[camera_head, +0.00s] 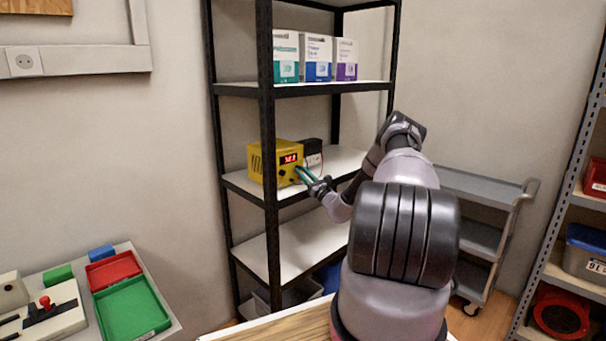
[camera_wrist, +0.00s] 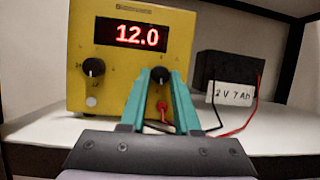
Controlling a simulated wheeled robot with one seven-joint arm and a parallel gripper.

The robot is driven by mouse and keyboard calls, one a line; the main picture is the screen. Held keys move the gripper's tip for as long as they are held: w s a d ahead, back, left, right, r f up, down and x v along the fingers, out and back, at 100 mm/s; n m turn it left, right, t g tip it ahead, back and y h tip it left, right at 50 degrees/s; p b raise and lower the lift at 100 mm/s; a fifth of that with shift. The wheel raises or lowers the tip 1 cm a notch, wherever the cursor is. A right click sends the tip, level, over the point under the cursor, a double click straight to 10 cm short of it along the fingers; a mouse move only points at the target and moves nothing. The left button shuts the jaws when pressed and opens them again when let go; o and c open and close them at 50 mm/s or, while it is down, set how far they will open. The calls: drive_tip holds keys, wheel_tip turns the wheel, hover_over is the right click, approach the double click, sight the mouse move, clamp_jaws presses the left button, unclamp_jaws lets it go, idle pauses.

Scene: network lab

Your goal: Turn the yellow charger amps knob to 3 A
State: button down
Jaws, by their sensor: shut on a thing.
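The yellow charger (camera_head: 268,160) stands on the middle shelf of the black rack, and its front panel fills the left and middle of the wrist view (camera_wrist: 187,60). Its red display (camera_wrist: 137,34) reads 12.0. One black knob (camera_wrist: 93,67) is at the panel's left and is free. A second black knob (camera_wrist: 159,76) is at the right, between my gripper's teal fingers. My gripper (camera_wrist: 160,82) is shut on this right knob; it also shows at the charger's front in the head view (camera_head: 304,174). The fingers partly hide the knob and its scale marks, so its setting cannot be read.
A black battery (camera_wrist: 227,72) labelled "2V 7Ah" stands right of the charger, with red and black leads near my fingers. A rack post (camera_head: 267,130) rises in front of the charger. Boxes (camera_head: 318,57) stand on the shelf above. A grey cart (camera_head: 470,185) is to the right.

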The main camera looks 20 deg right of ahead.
drive_tip(key=m+h, duration=0.1)
drive_tip(key=m, duration=0.2)
drive_tip(key=m+h, duration=0.2)
drive_tip(key=m, duration=0.1)
drive_tip(key=shift+a+m+h, duration=0.2)
drive_tip(key=shift+m+h, duration=0.1)
drive_tip(key=shift+m, duration=0.1)
drive_tip(key=m+h, duration=0.1)
drive_tip(key=m, duration=0.1)
drive_tip(key=m+h, duration=0.1)
drive_tip(key=m, duration=0.1)
drive_tip(key=m+g+h, duration=0.1)
drive_tip(key=m, duration=0.2)
drive_tip(key=shift+s+a+r, duration=0.15)
drive_tip(key=shift+r, duration=0.1)
drive_tip(key=m, duration=0.2)
drive_tip(key=m+g, duration=0.1)
drive_tip(key=m, duration=0.1)
drive_tip(key=m+g+h, duration=0.1)
drive_tip(key=shift+r+m, duration=0.25)
drive_tip(key=shift+m, duration=0.15)
drive_tip(key=m+g, duration=0.1)
drive_tip(key=m, duration=0.3)
drive_tip(key=shift+r+g, duration=0.15)
drive_tip(key=shift+g, duration=0.25)
drive_tip(key=c, duration=0.6)
unclamp_jaws()
